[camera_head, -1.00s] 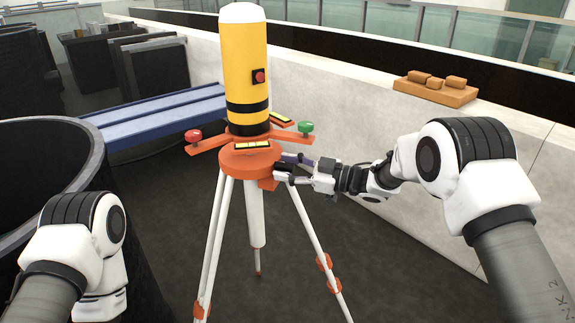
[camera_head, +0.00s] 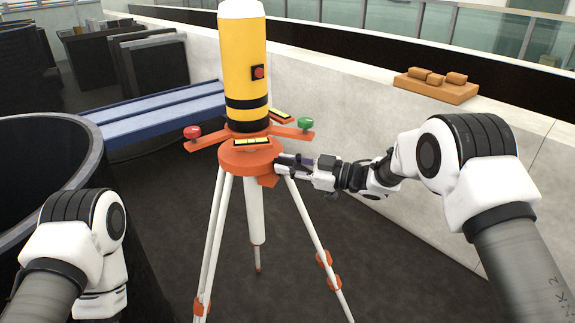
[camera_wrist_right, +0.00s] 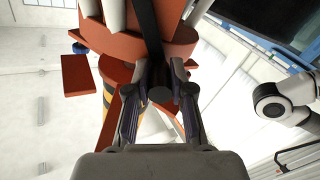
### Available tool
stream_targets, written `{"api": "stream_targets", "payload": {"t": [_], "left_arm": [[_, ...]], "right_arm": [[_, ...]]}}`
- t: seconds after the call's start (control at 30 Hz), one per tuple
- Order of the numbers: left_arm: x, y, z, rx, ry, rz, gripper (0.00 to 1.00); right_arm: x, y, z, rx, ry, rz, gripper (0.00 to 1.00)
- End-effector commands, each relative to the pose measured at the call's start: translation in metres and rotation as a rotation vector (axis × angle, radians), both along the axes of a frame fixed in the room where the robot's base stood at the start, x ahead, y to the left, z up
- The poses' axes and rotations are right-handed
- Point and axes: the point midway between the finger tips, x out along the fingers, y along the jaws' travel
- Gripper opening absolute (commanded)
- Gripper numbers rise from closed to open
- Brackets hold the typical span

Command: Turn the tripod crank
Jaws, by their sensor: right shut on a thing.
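The tripod (camera_head: 256,168) stands upright with white legs and an orange head, a yellow cylinder instrument (camera_head: 246,70) on top. My right gripper (camera_head: 284,162) is at the right side of the head, just under the green knob. In the right wrist view my right gripper (camera_wrist_right: 160,92) is shut on the dark crank (camera_wrist_right: 158,94), whose round end shows between the fingertips. In the head view the fingers mostly hide the crank. The orange tripod head (camera_wrist_right: 120,32) fills the top of the wrist view. My left arm is at the lower left of the head view; its gripper does not show.
A red knob (camera_head: 192,132) and a green knob (camera_head: 305,123) stick out on orange arms above the head. A dark round tank (camera_head: 90,150) is at left, a blue bench (camera_head: 160,115) behind. A pale wall (camera_head: 350,95) runs behind at right, bearing wooden blocks (camera_head: 437,84).

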Motion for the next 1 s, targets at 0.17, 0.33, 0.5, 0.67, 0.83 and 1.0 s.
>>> {"api": "stream_targets", "payload": {"t": [0.17, 0.33, 0.5, 0.67, 0.83, 1.0], "left_arm": [[0.000, 0.000, -0.006, 0.000, 0.000, 0.000, 0.00], [0.000, 0.000, -0.018, 0.000, 0.000, 0.000, 0.00], [0.000, 0.000, -0.039, 0.000, 0.000, 0.000, 0.00], [0.000, 0.000, -0.060, 0.000, 0.000, 0.000, 0.00], [0.000, 0.000, -0.080, 0.000, 0.000, 0.000, 0.00], [0.000, 0.000, -0.095, 0.000, 0.000, 0.000, 0.00]], "right_arm": [[-0.002, 0.001, -0.003, -0.009, -0.021, 0.002, 0.00], [-0.004, 0.002, -0.007, -0.034, -0.078, 0.001, 0.00], [-0.009, 0.004, -0.014, -0.080, -0.180, 0.001, 0.00], [-0.014, 0.007, -0.020, -0.130, -0.293, 0.001, 0.00], [-0.018, 0.009, -0.025, -0.179, -0.403, 0.002, 0.00], [-0.021, 0.010, -0.028, -0.217, -0.487, 0.002, 0.00]]}}
